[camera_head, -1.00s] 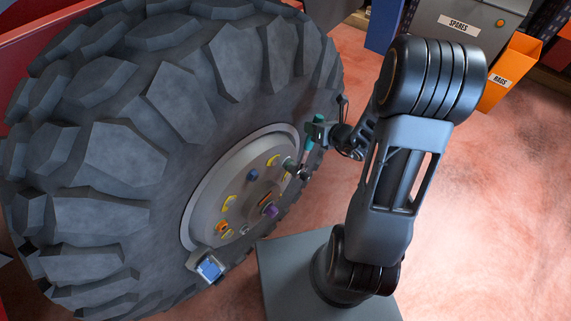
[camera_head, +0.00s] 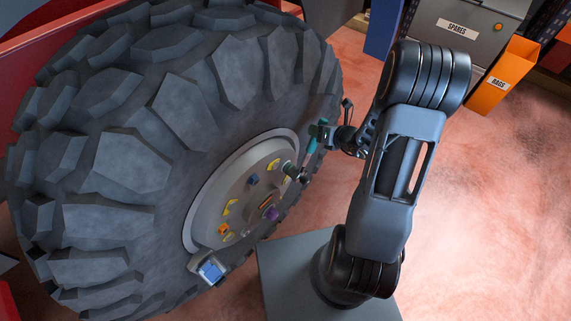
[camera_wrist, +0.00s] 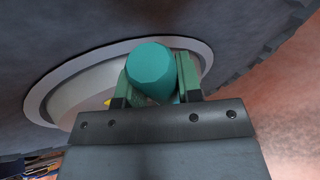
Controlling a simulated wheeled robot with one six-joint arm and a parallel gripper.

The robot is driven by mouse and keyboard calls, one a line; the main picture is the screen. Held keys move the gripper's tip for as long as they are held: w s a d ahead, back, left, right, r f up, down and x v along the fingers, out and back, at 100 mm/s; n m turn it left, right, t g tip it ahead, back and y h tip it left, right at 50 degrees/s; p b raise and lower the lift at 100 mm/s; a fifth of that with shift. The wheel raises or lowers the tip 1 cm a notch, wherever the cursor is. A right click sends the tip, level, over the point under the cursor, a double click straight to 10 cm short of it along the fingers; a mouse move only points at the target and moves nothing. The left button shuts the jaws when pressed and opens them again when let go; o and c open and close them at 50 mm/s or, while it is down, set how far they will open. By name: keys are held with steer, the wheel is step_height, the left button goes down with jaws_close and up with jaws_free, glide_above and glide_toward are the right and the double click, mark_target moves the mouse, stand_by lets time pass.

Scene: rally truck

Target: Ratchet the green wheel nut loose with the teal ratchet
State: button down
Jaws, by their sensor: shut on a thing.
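My gripper (camera_head: 328,136) is shut on the teal ratchet (camera_head: 315,139), just right of the big wheel's hub. The wrist view shows the round teal handle end (camera_wrist: 151,71) between the two fingers. In the head view the handle slants down and left to a dark ratchet head (camera_head: 303,175) at the hub's right edge. A grey-green cylinder (camera_head: 289,168) at that head meets the hub face; I cannot tell whether it is a socket or the nut. No green wheel nut shows clearly. The hub (camera_head: 207,208) carries several coloured pieces, among them a purple one (camera_head: 271,213).
The large black tyre (camera_head: 120,170) fills the left. A blue-faced box (camera_head: 211,270) sits at the hub's lower rim. An orange rags bin (camera_head: 502,80) and a grey spares cabinet (camera_head: 480,40) stand at the back right. The reddish floor on the right is open.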

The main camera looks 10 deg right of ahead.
steer(key=shift+w+d+f+p, duration=0.2)
steer(key=shift+w+d+p, duration=0.05)
steer(key=shift+d+p, duration=0.2)
steer(key=shift+w+d+f+m+g+y+p, duration=0.3)
steer(key=shift+w+d+f+m+y+p, duration=0.25)
steer(key=shift+d+f, duration=0.2)
steer(key=shift+w, duration=0.1)
steer(key=shift+w+d+f+m+g+y+p, duration=0.2)
steer(key=shift+w+d+f+m, duration=0.2)
steer(key=shift+d+f, duration=0.15)
steer(key=shift+w+d+f+m+g+y+p, duration=0.1)
steer(key=shift+w+d+f+m+y+p, duration=0.1)
steer(key=shift+w+d+f+m, duration=0.35)
steer(key=shift+s+a+n, duration=0.15)
steer(key=shift+s+n, duration=0.1)
steer(key=shift+n, duration=0.05)
steer(key=shift+s+a+r+n+h+b, duration=0.25)
steer(key=shift+s+a+r+n, duration=0.1)
steer(key=shift+a+r, duration=0.2)
steer(key=shift+s+a+r+n+h+b, duration=0.1)
steer(key=shift+s+a+r+n+h, duration=0.15)
steer(key=shift+s+a+r, duration=0.25)
